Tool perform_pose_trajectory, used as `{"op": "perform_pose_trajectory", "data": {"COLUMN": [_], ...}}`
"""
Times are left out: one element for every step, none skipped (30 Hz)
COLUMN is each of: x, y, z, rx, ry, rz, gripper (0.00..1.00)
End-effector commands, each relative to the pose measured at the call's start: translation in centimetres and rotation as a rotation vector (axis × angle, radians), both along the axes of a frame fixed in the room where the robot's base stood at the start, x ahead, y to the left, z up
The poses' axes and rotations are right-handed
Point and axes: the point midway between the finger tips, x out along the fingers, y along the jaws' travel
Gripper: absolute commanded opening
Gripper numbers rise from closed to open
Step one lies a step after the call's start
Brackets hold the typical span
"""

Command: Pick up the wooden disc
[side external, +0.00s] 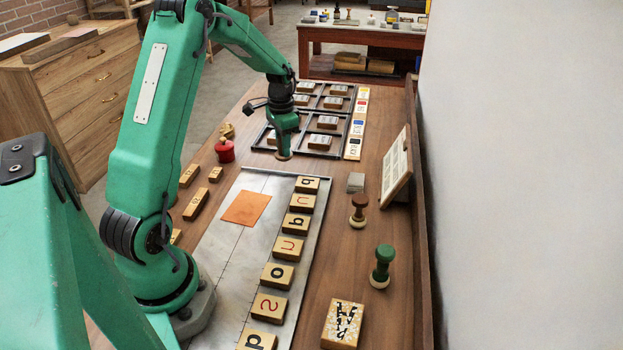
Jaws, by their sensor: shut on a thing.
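My gripper (284,148) points down over the table, between the metal plate's far edge and the black divided tray. It is shut on the wooden disc (283,157), whose pale tan edge shows just below the fingertips. The fingers hide most of the disc. I cannot tell whether the disc touches the table or is slightly raised.
The metal plate (215,240) holds an orange square (246,208) and a row of letter blocks. The black tray (340,146) with blocks lies behind. A red pot (225,151) stands left. Brown (358,210) and green (382,266) handled stamps stand right.

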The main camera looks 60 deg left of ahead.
Motion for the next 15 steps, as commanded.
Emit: {"op": "perform_pose_trajectory", "data": {"x": [0.1,0.2,0.2,0.2,0.2,0.3,0.3,0.3,0.4,0.4,0.4,0.5,0.5,0.5,0.5], "y": [-1.0,-1.5,-2.3,-2.8,-3.4,-4.1,-4.6,-5.1,-5.7,-6.2,-6.6,-7.2,-7.5,-7.9,-8.3], "z": [0.7,1.0,1.4,1.8,2.1,2.5,2.8,3.1,3.5,3.8,4.0,4.3,4.6,4.8,5.0], "rx": [0.002,0.002,0.001,0.002,0.002,0.002,0.002,0.002,0.002,0.002,0.001,0.001,0.001,0.001,0.001], "ry": [-0.003,-0.003,-0.002,-0.002,-0.003,-0.003,-0.003,-0.003,-0.002,-0.003,-0.002,-0.002,-0.002,-0.002,-0.002], "rz": [-0.004,-0.003,-0.005,-0.004,-0.004,-0.005,-0.003,-0.004,-0.004,-0.003,-0.004,-0.004,-0.002,-0.002,-0.003], "gripper": [0.03,0.03,0.03,0.03,0.03,0.03,0.03,0.03,0.03,0.03,0.03,0.03,0.03,0.03,0.03]}}
